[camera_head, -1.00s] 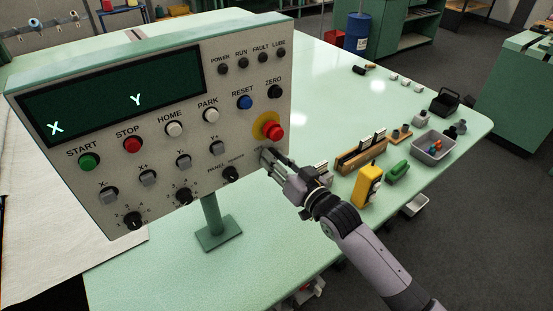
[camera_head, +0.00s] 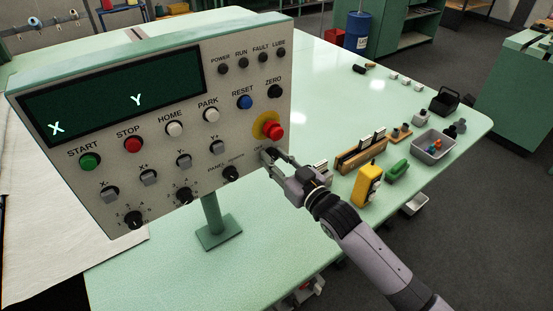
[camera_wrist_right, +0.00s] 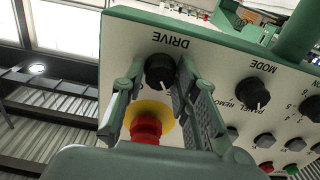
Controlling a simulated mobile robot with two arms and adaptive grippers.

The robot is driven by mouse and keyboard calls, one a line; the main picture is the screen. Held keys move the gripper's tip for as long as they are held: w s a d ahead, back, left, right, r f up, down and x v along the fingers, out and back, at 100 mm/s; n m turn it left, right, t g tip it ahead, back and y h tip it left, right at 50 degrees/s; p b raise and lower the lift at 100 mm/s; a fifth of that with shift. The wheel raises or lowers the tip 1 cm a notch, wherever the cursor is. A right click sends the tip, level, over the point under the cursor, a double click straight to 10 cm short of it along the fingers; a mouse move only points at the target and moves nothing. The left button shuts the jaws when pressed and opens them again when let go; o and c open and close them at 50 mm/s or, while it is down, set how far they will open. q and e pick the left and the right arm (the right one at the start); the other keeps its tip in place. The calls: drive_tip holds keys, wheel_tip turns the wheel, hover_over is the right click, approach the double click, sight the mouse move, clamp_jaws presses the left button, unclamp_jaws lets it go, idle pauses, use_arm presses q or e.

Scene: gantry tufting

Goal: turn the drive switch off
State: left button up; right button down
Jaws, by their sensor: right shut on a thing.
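The drive switch is a round black knob (camera_wrist_right: 160,72) under the upside-down label DRIVE in the right wrist view. It sits on the pale face of the control panel (camera_head: 120,180), at its lower right corner. A light mark shows on the knob; its position lettering is mostly hidden by a finger. My right gripper (camera_head: 268,160) is at that corner, below the red emergency button. In the right wrist view its two fingers (camera_wrist_right: 158,80) stand on either side of the knob, shut on it. My left gripper is not in view.
The red emergency button (camera_wrist_right: 146,126) on its yellow ring is close beside the fingers. The panel/remote knob (camera_head: 231,174) and mode knob (camera_wrist_right: 257,92) are nearby. A yellow pendant (camera_head: 367,186), wooden rack and grey tray (camera_head: 418,157) stand on the green table to the right.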

drive_tip(key=c, duration=1.2)
unclamp_jaws()
drive_tip(key=v, duration=1.2)
